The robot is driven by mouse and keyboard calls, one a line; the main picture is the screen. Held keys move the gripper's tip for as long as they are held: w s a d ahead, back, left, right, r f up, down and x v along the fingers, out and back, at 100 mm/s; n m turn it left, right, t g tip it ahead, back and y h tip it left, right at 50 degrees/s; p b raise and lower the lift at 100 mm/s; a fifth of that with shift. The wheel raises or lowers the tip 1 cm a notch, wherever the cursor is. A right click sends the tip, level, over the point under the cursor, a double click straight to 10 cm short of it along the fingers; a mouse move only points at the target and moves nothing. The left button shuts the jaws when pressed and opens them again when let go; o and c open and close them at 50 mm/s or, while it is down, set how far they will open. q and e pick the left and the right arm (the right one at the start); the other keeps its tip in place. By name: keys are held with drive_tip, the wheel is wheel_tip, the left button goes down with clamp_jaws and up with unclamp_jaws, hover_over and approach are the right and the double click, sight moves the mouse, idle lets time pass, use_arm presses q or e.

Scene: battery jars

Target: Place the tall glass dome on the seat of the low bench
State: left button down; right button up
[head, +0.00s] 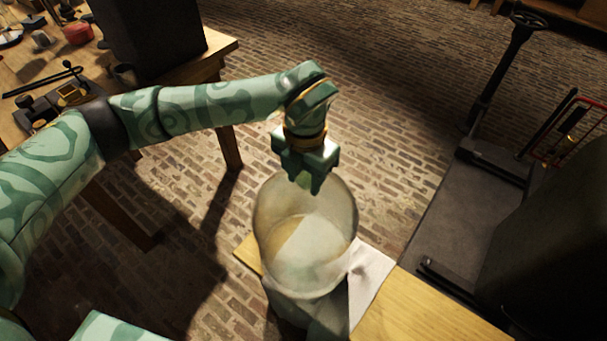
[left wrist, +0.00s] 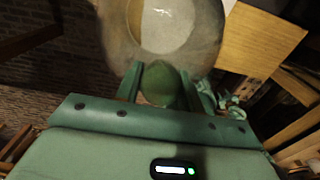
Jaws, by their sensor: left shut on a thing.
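The tall glass dome (head: 305,240) is clear and slightly smoky, and hangs roughly upright below my left gripper (head: 306,186). The gripper is shut on the dome's top, where a rounded greenish knob shows between the fingers. The left wrist view also shows the gripper (left wrist: 160,88) and the dome (left wrist: 165,30) beyond its fingertips. The low bench has a pale wooden seat (head: 430,312) at the bottom of the head view. The dome overlaps the seat's left part in the picture; I cannot tell whether its rim touches it. My right gripper is not in view.
A white sheet (head: 373,272) lies on the bench beside the dome. A wooden table (head: 215,62) with a dark box (head: 152,38) and small items stands at upper left. A dark pallet-truck-like machine (head: 492,150) stands at right. Brick floor lies between them.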

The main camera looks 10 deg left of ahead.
use_arm(q)
drive_tip(key=c, duration=0.9)
unclamp_jaws()
drive_tip(key=shift+s+a+f, duration=0.1)
drive_tip(key=shift+s+f, duration=0.2)
drive_tip(key=shift+f, duration=0.45)
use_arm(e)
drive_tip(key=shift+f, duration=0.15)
use_arm(q)
drive_tip(key=shift+r, duration=0.1)
drive_tip(key=r+p, duration=0.1)
drive_tip(key=r, duration=0.3)
drive_tip(key=r+p, duration=0.1)
drive_tip(key=r, duration=0.4)
drive_tip(key=r+p, duration=0.1)
drive_tip(key=r, duration=0.3)
drive_tip(key=shift+w+r+p, duration=0.25)
drive_tip(key=shift+w+p, duration=0.15)
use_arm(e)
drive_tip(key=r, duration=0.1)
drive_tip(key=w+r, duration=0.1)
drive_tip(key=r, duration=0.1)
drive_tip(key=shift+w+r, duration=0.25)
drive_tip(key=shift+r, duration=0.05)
